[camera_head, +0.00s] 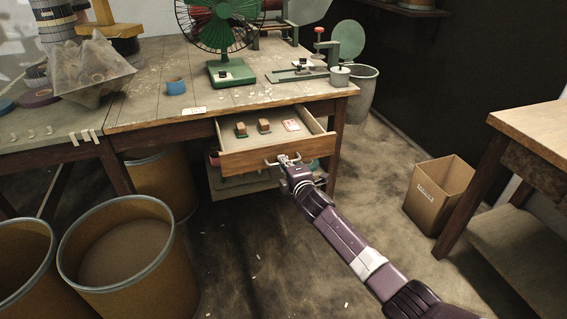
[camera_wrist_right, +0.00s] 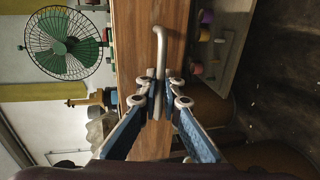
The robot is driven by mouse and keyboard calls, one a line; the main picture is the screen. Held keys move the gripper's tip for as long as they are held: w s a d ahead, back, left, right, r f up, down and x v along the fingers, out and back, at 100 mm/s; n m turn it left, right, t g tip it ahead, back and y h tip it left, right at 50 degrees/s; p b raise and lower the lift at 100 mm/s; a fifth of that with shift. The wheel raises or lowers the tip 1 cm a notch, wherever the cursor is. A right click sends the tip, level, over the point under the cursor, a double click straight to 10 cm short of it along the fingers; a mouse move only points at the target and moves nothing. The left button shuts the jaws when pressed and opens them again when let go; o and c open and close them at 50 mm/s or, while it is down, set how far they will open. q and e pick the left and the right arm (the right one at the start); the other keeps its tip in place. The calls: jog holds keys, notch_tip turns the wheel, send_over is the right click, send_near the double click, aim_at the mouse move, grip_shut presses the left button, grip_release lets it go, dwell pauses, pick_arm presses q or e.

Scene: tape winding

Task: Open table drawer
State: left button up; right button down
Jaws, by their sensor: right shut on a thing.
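The table drawer (camera_head: 268,153) is pulled partly out from under the table (camera_head: 190,125), and its inside shows from above. Small brown blocks and a red and white card lie in it. My right gripper (camera_head: 286,161) is at the drawer's front, shut on the handle (camera_head: 272,162). In the right wrist view the fingers (camera_wrist_right: 157,95) close around one part of the curved metal handle (camera_wrist_right: 163,50), against the wooden drawer front (camera_wrist_right: 180,25). My left gripper is in neither view.
A green fan (camera_head: 222,72), a blue tape roll (camera_head: 176,88) and a metal tool stand on the table. Round bins (camera_head: 130,245) stand at the left. A cardboard box (camera_head: 438,195) and a second table (camera_head: 535,130) are at the right. The floor before the drawer is mostly clear.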

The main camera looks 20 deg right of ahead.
jog(key=c, duration=2.4)
grip_release()
jog(key=v, duration=1.2)
